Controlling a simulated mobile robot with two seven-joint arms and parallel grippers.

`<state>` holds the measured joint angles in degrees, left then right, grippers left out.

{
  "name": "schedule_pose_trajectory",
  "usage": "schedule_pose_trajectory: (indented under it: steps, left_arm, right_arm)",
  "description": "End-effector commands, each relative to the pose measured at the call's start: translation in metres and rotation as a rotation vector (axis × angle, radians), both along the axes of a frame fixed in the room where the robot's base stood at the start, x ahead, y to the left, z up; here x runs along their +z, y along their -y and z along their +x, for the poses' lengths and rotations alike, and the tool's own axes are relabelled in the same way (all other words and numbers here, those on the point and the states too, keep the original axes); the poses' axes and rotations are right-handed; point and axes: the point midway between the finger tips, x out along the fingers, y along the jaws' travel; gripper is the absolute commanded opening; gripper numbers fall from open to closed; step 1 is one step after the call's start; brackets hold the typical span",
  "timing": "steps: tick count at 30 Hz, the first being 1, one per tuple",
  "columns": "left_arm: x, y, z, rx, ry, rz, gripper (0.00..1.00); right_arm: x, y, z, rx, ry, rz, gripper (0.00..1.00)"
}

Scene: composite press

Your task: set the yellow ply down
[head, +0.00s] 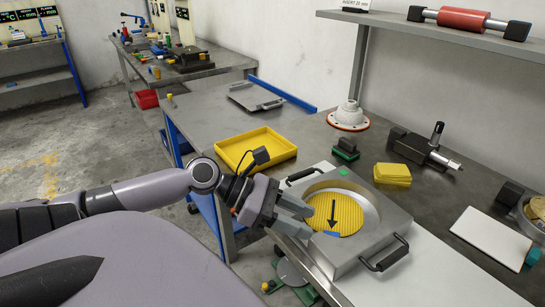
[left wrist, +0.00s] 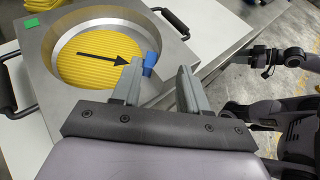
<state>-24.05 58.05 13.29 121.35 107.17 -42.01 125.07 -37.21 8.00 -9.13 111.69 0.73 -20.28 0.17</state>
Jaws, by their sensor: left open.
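The yellow ply (head: 348,208) is a round, ribbed disc with a black arrow and a small blue tab (head: 333,234) at its edge. It lies in the round recess of a square metal mould (head: 383,203) with black handles. The ply also shows in the left wrist view (left wrist: 85,45). My left gripper (head: 307,218) is at the mould's near left side, fingers apart and nothing held. In the left wrist view the blue tab (left wrist: 150,60) shows between the fingertips, close to the left finger.
A yellow tray (head: 277,157) stands behind the mould to the left. A white sheet (head: 440,278) lies clear to the right front.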

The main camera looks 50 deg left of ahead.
Motion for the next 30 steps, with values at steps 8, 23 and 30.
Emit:
schedule_pose_trajectory:
  steps: [8, 23, 30]
  left_arm:
    - [0.015, -0.023, -0.018, 0.003, 0.002, -0.006, 0.44]
    - [0.024, -0.041, -0.03, 0.002, 0.005, -0.005, 0.44]
    - [0.024, -0.041, -0.03, 0.002, 0.005, -0.006, 0.44]
  right_arm:
    - [0.006, 0.0, 0.0, 0.0, 0.0, 0.0, 0.43]
    - [0.009, 0.0, 0.0, 0.0, 0.0, 0.0, 0.43]
    - [0.009, 0.0, 0.0, 0.0, 0.0, 0.0, 0.43]
